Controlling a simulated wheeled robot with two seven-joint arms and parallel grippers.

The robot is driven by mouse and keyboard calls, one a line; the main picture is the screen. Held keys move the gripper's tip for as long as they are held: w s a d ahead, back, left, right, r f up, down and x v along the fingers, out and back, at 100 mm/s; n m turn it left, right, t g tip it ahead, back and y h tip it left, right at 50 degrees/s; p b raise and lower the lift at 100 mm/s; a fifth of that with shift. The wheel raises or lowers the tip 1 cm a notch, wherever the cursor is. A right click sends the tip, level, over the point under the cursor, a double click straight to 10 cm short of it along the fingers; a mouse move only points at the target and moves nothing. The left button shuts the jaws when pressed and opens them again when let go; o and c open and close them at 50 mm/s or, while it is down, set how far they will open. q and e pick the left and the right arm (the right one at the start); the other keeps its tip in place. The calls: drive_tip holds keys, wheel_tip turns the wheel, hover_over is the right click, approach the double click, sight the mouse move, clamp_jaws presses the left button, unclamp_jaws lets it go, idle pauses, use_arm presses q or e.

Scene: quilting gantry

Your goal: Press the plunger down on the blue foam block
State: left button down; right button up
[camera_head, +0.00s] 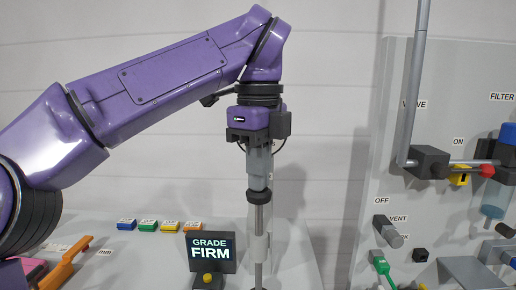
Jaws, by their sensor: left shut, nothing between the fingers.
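My purple left arm comes in from the left and bends down at the centre. My left gripper (259,176) points straight down and is shut. Its fingertips are at the dark collar (260,197) on top of the upright grey plunger rod (259,225), seemingly touching it. The rod runs down out of the bottom of the picture, so its lower end is hidden. A small blue block (127,224) with a label lies at the left end of a row; I cannot tell whether it is the foam block. No foam is visible under the rod. My right gripper is out of view.
A display reading GRADE FIRM (212,250) stands just left of the rod. Green (148,226), yellow (170,226) and orange (193,227) blocks lie farther left. An orange-handled tool (66,262) lies at lower left. A grey panel (375,160) with valves and levers stands at right.

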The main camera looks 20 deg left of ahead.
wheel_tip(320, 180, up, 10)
drive_tip(key=p, duration=0.9)
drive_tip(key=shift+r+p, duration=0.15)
drive_tip(key=shift+p, duration=0.15)
